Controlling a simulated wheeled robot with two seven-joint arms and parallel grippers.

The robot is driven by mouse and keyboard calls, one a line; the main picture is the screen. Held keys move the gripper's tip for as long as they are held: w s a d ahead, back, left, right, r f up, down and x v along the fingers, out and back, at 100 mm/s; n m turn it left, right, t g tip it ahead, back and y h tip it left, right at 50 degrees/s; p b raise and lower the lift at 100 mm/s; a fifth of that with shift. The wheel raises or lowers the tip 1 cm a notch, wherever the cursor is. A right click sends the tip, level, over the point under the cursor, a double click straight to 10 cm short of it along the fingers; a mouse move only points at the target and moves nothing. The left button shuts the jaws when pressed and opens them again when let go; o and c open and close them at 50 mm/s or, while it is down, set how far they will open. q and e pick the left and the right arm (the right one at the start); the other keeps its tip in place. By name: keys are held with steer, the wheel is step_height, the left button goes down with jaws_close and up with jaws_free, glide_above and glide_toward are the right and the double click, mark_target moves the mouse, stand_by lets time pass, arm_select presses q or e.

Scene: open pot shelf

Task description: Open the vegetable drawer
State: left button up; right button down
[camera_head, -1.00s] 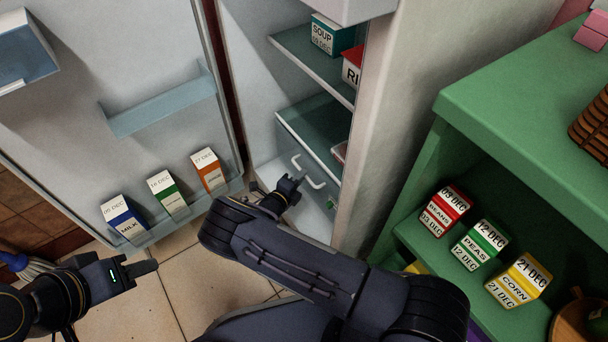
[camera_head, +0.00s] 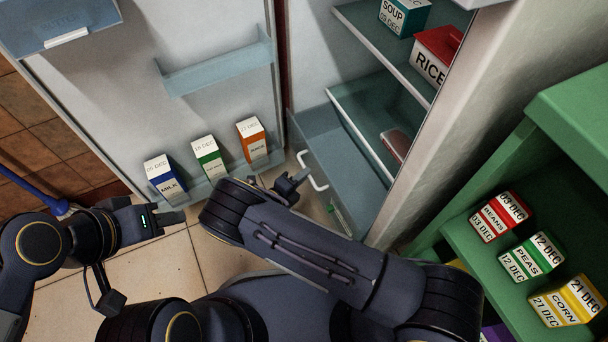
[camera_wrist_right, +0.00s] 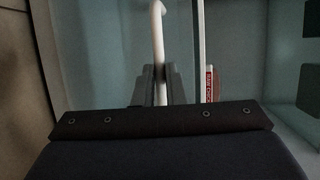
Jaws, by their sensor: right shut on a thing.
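The vegetable drawer (camera_head: 334,150) is a translucent blue-grey bin low in the open fridge. It stands pulled out, and its interior shows from above. Its white bar handle (camera_head: 317,186) is on the front. My right gripper (camera_head: 298,180) is at the handle; in the right wrist view its fingers (camera_wrist_right: 160,86) are shut around the white handle (camera_wrist_right: 158,45). My left gripper (camera_head: 172,216) is over the floor near the door, apart from the drawer; its jaw gap cannot be made out.
The fridge door (camera_head: 190,45) stands open at left, with milk (camera_head: 165,178) and two other cartons on its lower rack. Soup (camera_head: 403,14) and rice (camera_head: 436,55) are on the shelf above the drawer. A green shelf (camera_head: 560,130) with beans, peas and corn stands close at right.

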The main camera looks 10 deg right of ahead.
steer(key=c, duration=1.5)
jaws_free()
steer(key=p+v, duration=0.2)
steer(key=v, duration=0.6)
